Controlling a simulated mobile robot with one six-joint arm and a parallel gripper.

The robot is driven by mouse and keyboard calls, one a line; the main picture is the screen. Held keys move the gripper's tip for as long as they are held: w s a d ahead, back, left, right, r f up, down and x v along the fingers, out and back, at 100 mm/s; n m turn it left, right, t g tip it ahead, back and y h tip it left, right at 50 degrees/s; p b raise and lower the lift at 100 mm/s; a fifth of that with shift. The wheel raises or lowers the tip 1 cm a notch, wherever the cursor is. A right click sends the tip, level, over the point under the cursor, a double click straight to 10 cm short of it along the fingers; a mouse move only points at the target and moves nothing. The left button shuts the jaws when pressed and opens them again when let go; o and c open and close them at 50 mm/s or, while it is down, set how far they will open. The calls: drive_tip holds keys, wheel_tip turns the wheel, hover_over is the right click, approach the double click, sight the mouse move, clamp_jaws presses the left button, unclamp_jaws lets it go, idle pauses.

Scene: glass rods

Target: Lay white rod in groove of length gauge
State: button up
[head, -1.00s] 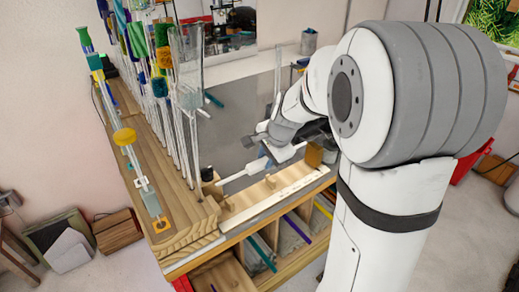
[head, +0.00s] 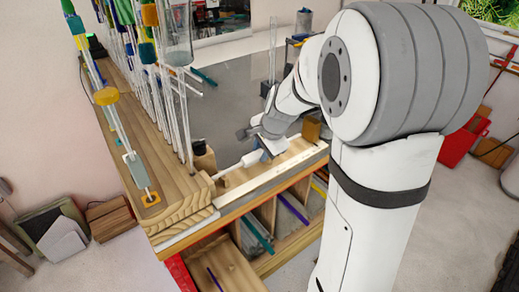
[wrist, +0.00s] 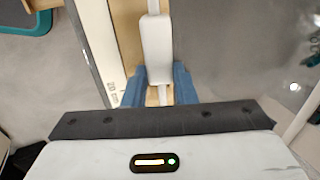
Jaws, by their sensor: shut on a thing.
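The white rod shows in the head view (head: 252,158) and the wrist view (wrist: 156,48), with a thick white sleeve on a thinner shaft. My gripper (head: 268,148) is shut on it, with blue fingers on both sides in the wrist view (wrist: 159,88). The length gauge (head: 275,174) is a wooden bar with a pale printed scale along the bench's front edge. The rod lies roughly lengthwise over the gauge. I cannot tell whether it touches the groove, which the rod and gripper partly hide.
A wooden block (head: 312,129) stands at the gauge's right end, and a dark knob (head: 203,157) near its left end. Upright glass rods crowd the wooden rack on the left. Cubbies below hold coloured rods (head: 293,209). The grey benchtop (head: 235,105) behind is mostly clear.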

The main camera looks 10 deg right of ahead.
drive_tip(key=shift+r, duration=0.15)
drive_tip(key=shift+r+p, duration=0.5)
drive_tip(key=shift+p, duration=0.05)
drive_tip(key=shift+f+b, duration=0.9)
drive_tip(key=shift+f, duration=0.1)
idle(1.0)
drive_tip(key=o, duration=1.1)
drive_tip(key=v, duration=0.8)
drive_tip(key=s+n, duration=0.4)
drive_tip(key=s, duration=0.2)
drive_tip(key=s+a+n+h, duration=0.1)
drive_tip(key=s+n, duration=0.4)
drive_tip(key=s, duration=0.2)
drive_tip(key=s+a+f+n+b, duration=0.1)
drive_tip(key=s+n, duration=0.3)
drive_tip(key=s, duration=0.3)
drive_tip(key=shift+a+n+g+h, duration=0.1)
drive_tip(key=shift+n+g+h, duration=0.2)
drive_tip(key=shift+g+h, duration=0.1)
